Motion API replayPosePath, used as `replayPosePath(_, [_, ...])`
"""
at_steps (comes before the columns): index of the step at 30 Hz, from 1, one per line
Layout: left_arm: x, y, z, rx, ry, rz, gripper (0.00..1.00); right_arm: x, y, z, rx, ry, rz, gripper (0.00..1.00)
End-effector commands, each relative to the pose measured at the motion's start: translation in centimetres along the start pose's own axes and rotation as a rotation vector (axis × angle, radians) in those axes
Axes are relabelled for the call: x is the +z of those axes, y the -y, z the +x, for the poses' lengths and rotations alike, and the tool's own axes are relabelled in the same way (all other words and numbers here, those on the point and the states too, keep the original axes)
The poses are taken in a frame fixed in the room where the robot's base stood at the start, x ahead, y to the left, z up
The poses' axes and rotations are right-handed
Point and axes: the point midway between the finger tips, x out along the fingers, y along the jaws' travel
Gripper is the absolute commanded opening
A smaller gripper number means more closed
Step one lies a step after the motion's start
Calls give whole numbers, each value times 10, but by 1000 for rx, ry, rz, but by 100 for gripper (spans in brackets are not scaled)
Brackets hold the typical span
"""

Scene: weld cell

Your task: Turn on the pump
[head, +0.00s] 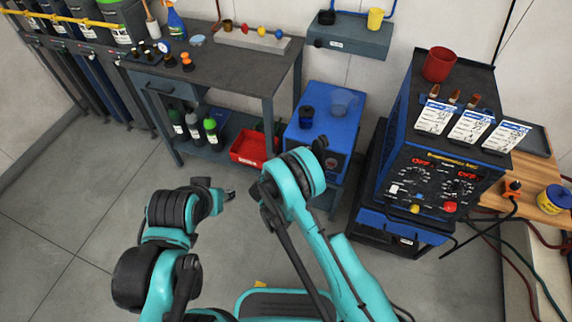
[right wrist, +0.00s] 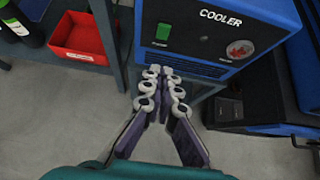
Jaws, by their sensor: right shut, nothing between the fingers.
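A blue unit labelled COOLER (right wrist: 205,22) fills the top of the right wrist view. Its front has a green switch (right wrist: 163,32) and a round gauge or dial (right wrist: 239,49); I cannot tell the switch's position. Nothing in view is labelled as a pump. In the head view the cooler (head: 320,136) stands beyond my right arm, which hides part of its front. My right gripper (right wrist: 163,72) is shut and empty, its tips just below the switch in the picture; contact cannot be told. My left gripper (head: 229,196) is over the floor, away from the cooler, its fingers too small to read.
A dark workbench (head: 215,65) stands left of the cooler, with a red bin (head: 250,148) on its lower shelf. A blue welding machine (head: 440,178) with cards and a red cup (head: 438,64) stands to the right. Cables hang at the far right. The floor at left is clear.

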Motion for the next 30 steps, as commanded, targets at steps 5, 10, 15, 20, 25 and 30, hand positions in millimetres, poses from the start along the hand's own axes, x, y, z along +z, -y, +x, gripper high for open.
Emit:
replayPosePath(5, [8, 0, 11, 0, 0, 0, 40, -2, 1, 39, -3, 0, 2, 0])
replayPosePath(10, [16, 0, 22, 0, 0, 0, 40, -3, 1, 76, -2, 0, 2, 0])
replayPosePath(15, [21, 0, 30, 0, 0, 0, 40, 12, 1, 99, -2, 1, 2, 0])
replayPosePath(20, [24, 0, 34, 0, 0, 0, 40, 23, 0, 109, -1, 0, 2, 0])
replayPosePath(25, [25, 0, 34, 0, 0, 0, 40, 28, 0, 112, 0, 0, 1, 0])
replayPosePath(30, [24, 0, 34, 0, 0, 0, 40, 29, 0, 111, 0, 0, 1, 0])
